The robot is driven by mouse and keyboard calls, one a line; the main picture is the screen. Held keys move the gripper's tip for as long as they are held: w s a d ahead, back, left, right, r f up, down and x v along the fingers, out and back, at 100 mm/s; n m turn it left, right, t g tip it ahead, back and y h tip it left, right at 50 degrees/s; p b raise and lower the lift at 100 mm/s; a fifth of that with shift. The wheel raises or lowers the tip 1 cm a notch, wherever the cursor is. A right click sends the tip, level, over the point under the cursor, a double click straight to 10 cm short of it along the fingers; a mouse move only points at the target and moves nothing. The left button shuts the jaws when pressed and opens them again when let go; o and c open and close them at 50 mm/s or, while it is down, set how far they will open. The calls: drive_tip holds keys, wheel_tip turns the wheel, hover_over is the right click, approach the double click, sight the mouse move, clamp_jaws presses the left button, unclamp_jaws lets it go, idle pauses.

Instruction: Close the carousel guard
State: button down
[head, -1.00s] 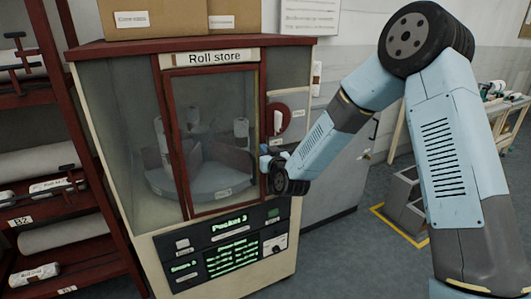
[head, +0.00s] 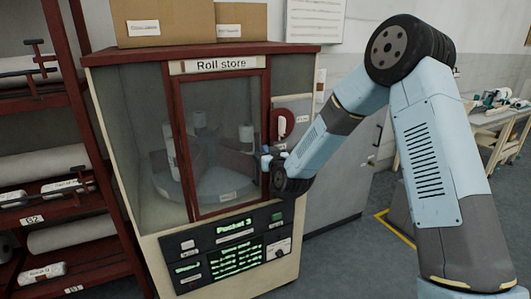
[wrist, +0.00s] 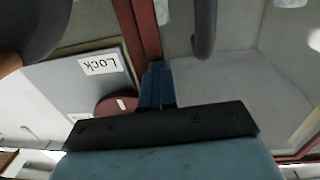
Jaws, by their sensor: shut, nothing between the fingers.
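The carousel guard (head: 264,110) is a red-framed clear door on the front of the Roll store cabinet (head: 135,165). I cannot tell whether it is fully flush with the cabinet. White rolls (head: 245,133) stand on the round carousel (head: 205,183) behind it. My gripper (head: 266,158) is at the guard's right edge, fingers together and empty. In the wrist view the blue fingers (wrist: 155,88) lie beside a red upright (wrist: 143,30), and a grey curved handle (wrist: 203,30) shows apart from them. Contact with the frame is unclear.
A dark red round lock piece (head: 282,122) is right of the guard; its Lock label (wrist: 99,64) shows in the wrist view. A panel (head: 232,250) is below. A red rack (head: 65,150) stands left, boxes (head: 180,22) on top, a bench (head: 490,115) right.

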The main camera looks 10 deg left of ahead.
drive_tip(key=shift+w+a+r, duration=0.1)
drive_tip(key=shift+w+r, duration=0.1)
drive_tip(key=shift+r, duration=0.1)
drive_tip(key=w+d+v, duration=0.1)
drive_tip(key=v, duration=1.3)
drive_tip(key=s+d+r+m+g+h, duration=0.1)
drive_tip(key=s+d+r+g+h, duration=0.1)
drive_tip(key=s+d+r, duration=0.3)
drive_tip(key=s+d+r+g+h, duration=0.1)
drive_tip(key=d+r+h, duration=0.2)
drive_tip(key=d, duration=0.4)
drive_tip(key=s+d+r+m+g+h, duration=0.1)
drive_tip(key=s+d+r+g+h, duration=0.2)
drive_tip(key=d, duration=0.4)
drive_tip(key=s+d+r+m+g, duration=0.1)
drive_tip(key=s+d+r, duration=0.1)
drive_tip(key=s, duration=0.6)
drive_tip(key=s+d+r+m+g, duration=0.1)
drive_tip(key=s+d+r, duration=0.1)
drive_tip(key=s+d, duration=0.3)
drive_tip(key=s+d+r+m+g+h, duration=0.1)
drive_tip(key=s+d+r+m+g, duration=0.1)
drive_tip(key=s, duration=0.8)
drive_tip(key=shift+s+d, duration=0.4)
drive_tip(key=shift+d, duration=0.5)
drive_tip(key=c, duration=1.8)
unclamp_jaws()
